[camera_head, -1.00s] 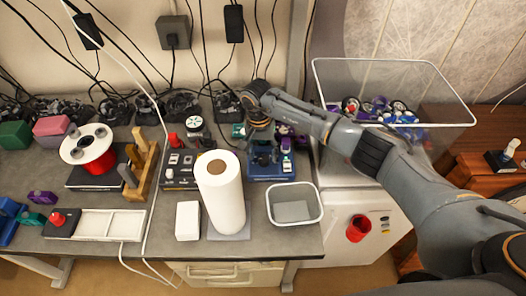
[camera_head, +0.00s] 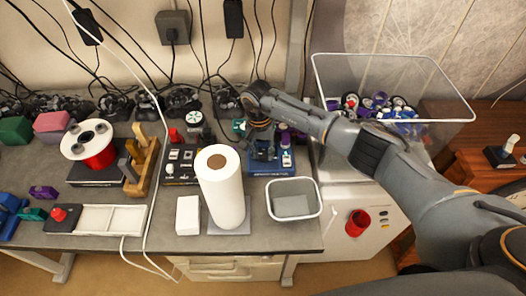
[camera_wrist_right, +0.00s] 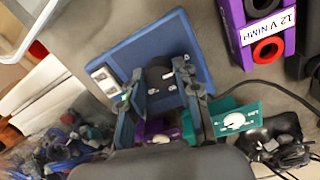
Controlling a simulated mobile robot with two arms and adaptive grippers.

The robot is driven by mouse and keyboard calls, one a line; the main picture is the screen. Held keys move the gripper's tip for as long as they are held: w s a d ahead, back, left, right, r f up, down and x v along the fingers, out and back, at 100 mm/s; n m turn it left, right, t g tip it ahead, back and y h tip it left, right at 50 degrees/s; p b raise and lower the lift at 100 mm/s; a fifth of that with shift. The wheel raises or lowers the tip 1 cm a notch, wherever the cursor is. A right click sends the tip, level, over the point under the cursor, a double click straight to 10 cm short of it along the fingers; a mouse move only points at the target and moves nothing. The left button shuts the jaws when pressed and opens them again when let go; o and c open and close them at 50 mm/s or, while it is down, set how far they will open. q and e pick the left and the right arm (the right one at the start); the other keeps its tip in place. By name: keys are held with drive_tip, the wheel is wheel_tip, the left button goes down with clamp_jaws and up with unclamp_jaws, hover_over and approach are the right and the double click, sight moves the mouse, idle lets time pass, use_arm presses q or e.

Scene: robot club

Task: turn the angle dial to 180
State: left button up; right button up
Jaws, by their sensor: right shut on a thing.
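The angle dial (camera_wrist_right: 157,76) is a dark round knob with white marks on a blue panel (camera_wrist_right: 193,45) in the right wrist view. The same blue device (camera_head: 286,170) sits at the right end of the workbench in the head view, its knob mostly hidden by my gripper. My right gripper (camera_head: 262,152) reaches down onto this device. In the wrist view its two fingers (camera_wrist_right: 160,75) stand on either side of the knob and are shut on it. The dial's pointer and scale cannot be read clearly. My left gripper is not in view.
A paper towel roll (camera_head: 221,195) and a grey-white bin (camera_head: 293,216) stand in front of the device. A black control box (camera_head: 182,180) is to its left. A clear crate (camera_head: 450,108) of wheels is at the right. Purple battery packs (camera_wrist_right: 236,30) show in the wrist view.

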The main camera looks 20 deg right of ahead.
drive_tip(key=m+b, duration=0.1)
drive_tip(key=b, duration=0.1)
drive_tip(key=m+b, duration=0.3)
drive_tip(key=b, duration=0.2)
drive_tip(key=shift+f+m, duration=0.3)
drive_tip(key=m+b, duration=0.3)
drive_tip(key=m, duration=0.1)
drive_tip(key=shift+w+r+m+y+b, duration=0.1)
drive_tip(key=shift+m+y+b, duration=0.2)
drive_tip(key=shift+b, duration=0.1)
drive_tip(key=m+b, duration=0.3)
drive_tip(key=m, duration=0.2)
drive_tip(key=shift+d+m, duration=0.1)
drive_tip(key=shift+m, duration=0.2)
drive_tip(key=m+b, duration=0.1)
drive_tip(key=m, duration=0.3)
drive_tip(key=shift+y+b, duration=0.3)
drive_tip(key=shift+b, duration=0.1)
drive_tip(key=m+b, duration=0.1)
drive_tip(key=m, duration=0.4)
drive_tip(key=shift+d+r+m, duration=0.1)
drive_tip(key=shift+m, duration=0.3)
drive_tip(key=m+b, duration=0.1)
drive_tip(key=m, duration=0.4)
drive_tip(key=shift+b, duration=0.3)
drive_tip(key=m+b, duration=0.1)
drive_tip(key=m, duration=0.5)
drive_tip(key=shift+t, duration=0.4)
